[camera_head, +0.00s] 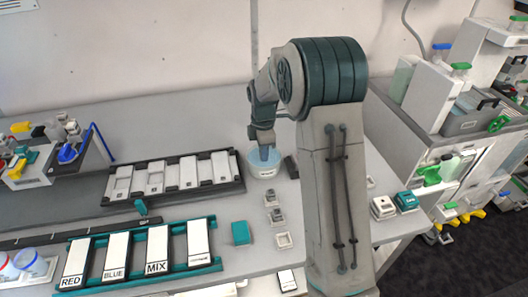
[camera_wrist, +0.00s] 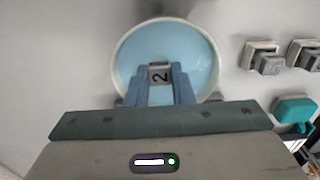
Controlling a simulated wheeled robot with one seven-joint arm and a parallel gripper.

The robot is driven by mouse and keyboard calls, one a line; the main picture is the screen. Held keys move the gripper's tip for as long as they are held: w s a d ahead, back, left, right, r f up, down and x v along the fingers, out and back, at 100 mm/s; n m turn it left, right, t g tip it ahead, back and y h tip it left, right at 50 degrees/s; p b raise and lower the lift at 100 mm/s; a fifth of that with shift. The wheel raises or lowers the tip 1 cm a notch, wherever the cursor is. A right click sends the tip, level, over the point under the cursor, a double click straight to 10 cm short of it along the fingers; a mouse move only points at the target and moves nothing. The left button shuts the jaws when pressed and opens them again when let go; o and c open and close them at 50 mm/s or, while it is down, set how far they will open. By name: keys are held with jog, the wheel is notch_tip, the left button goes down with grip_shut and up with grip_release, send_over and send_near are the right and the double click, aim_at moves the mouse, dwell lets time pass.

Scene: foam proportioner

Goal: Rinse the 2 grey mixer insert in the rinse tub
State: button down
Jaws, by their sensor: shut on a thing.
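The rinse tub (camera_head: 262,170) is a round white bowl with light blue liquid, near the middle of the bench. It fills the upper middle of the wrist view (camera_wrist: 133,50). My gripper (camera_wrist: 160,76) points down over the tub with its blue fingers inside the rim. It is shut on a grey mixer insert (camera_wrist: 160,74) marked "2". I cannot tell how deep the insert sits in the liquid. In the head view my gripper (camera_head: 264,152) hides the insert.
Grey pieces on square white holders (camera_head: 277,217) stand right of the tub in the wrist view (camera_wrist: 268,62). A teal block (camera_head: 241,233) is nearby. A black rack with white cartridges (camera_head: 173,178) lies left of the tub. A teal rack with labelled plates (camera_head: 137,257) lies in front.

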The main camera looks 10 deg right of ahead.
jog(key=shift+s, duration=0.3)
dwell(0.7)
jog(key=shift+r, duration=0.1)
dwell(0.3)
notch_tip(320, 180, up, 9)
jog(key=p, duration=0.5)
jog(key=shift+p, duration=0.4)
